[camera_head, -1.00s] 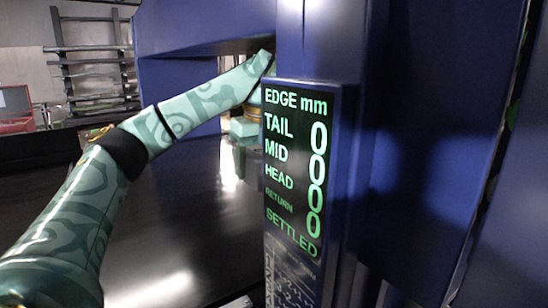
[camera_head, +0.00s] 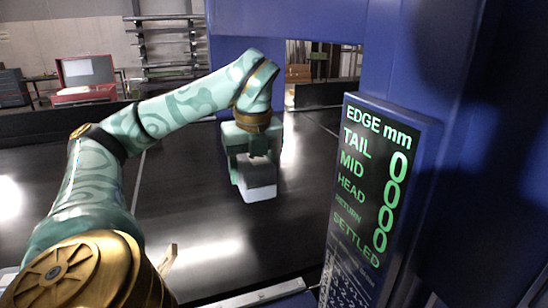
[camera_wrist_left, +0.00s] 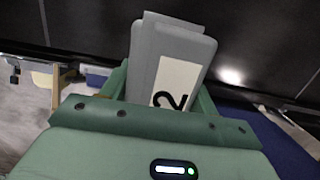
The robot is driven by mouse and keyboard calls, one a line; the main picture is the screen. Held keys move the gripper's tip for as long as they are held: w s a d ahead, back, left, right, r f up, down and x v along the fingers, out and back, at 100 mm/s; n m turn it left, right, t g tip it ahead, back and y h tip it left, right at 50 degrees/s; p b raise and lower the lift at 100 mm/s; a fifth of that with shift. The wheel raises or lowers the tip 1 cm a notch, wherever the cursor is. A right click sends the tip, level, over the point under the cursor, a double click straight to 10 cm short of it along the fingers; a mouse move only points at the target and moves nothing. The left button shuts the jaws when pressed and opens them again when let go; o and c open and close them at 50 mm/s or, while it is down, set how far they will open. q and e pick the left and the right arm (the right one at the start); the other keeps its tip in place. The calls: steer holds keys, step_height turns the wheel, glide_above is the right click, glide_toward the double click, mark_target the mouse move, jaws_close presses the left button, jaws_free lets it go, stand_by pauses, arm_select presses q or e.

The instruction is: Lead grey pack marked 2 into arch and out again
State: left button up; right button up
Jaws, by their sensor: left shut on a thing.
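My left gripper (camera_head: 254,168) points down over the dark belt and is shut on a grey pack (camera_head: 261,191). In the left wrist view the grey pack (camera_wrist_left: 150,52) stands up between the fingers, with a white label bearing a black 2. The blue arch (camera_head: 290,17) spans the belt. The gripper and pack show clear of its right post, by its opening. I cannot tell whether the pack touches the belt or is partly under the arch. My right gripper is not in view.
A display panel (camera_head: 368,190) on the arch's right post lists EDGE mm with TAIL, MID, HEAD and RETURN, all at 0, and SETTLED. The black belt (camera_head: 190,205) is bare around the pack. Shelves (camera_head: 165,50) and a red case (camera_head: 85,78) stand far behind.

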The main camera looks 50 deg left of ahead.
arm_select(q)
steer(key=s+a, duration=0.4)
steer(key=s, duration=0.9)
steer(key=shift+s, duration=0.25)
